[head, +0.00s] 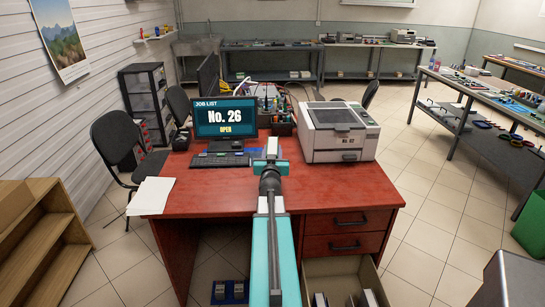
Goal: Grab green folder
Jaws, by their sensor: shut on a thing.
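No green folder can be made out in the head view. My gripper (272,146) is at the far end of my outstretched arm, above the back middle of the red-brown desk (225,190). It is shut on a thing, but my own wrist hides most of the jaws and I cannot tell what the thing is. A little blue shows on both sides of the wrist; I cannot tell whether it is held or lies behind.
A printer (338,131) stands right of my gripper. A monitor (225,118) and keyboard (221,160) stand left. White papers (151,195) lie at the desk's left edge. An open drawer (345,275) juts out below. Chairs stand at left, a green bin (529,232) at right.

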